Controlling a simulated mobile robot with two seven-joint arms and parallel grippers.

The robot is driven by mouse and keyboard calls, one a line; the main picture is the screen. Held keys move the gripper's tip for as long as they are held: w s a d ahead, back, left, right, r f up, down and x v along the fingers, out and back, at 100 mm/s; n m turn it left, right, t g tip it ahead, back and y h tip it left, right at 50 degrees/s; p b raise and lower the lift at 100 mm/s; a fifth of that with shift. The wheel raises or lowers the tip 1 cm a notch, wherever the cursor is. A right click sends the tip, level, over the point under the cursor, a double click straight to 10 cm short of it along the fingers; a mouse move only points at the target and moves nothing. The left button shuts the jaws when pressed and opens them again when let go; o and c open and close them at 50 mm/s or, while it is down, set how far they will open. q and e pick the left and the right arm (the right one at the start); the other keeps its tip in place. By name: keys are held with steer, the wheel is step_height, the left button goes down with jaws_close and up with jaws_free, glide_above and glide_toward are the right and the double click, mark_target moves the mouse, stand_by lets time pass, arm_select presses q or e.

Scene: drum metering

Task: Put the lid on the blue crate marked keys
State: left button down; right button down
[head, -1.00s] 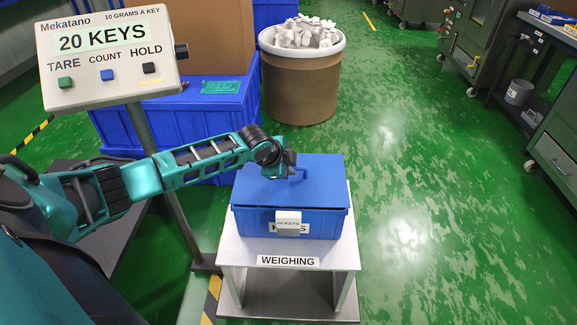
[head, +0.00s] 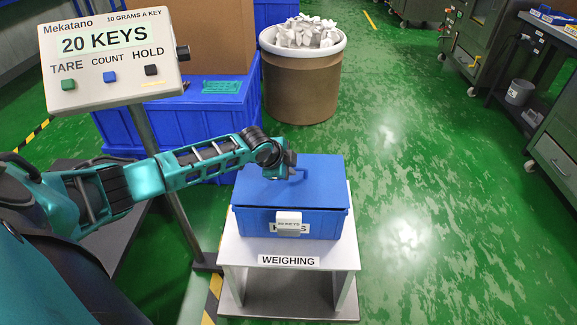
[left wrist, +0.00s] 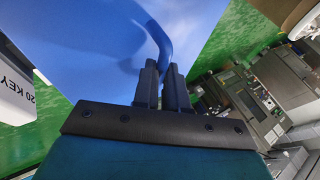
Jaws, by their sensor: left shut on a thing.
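The blue crate (head: 262,225) stands on the white weighing stand, with a white tag reading 20 KEYS (head: 289,222) on its front over a partly hidden label. The flat blue lid (head: 318,178) lies over the crate's top and covers the opening. Whether it is fully seated all round I cannot tell. In the left wrist view the fingers (left wrist: 164,85) close on the curved blue handle (left wrist: 158,40). My right gripper is not in view.
The stand (head: 240,252) is marked WEIGHING. A scale display (head: 105,55) on a post reads 20 KEYS at the left. Behind are a big blue crate (head: 165,125) and a brown drum (head: 300,90) of white pieces. The green floor at the right is clear.

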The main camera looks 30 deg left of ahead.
arm_select(q)
steer(key=shift+f, duration=0.35)
stand_by(0.7)
steer(key=shift+f, duration=0.2)
stand_by(0.7)
steer(key=c, duration=0.6)
jaws_free()
steer(key=shift+f, duration=0.1)
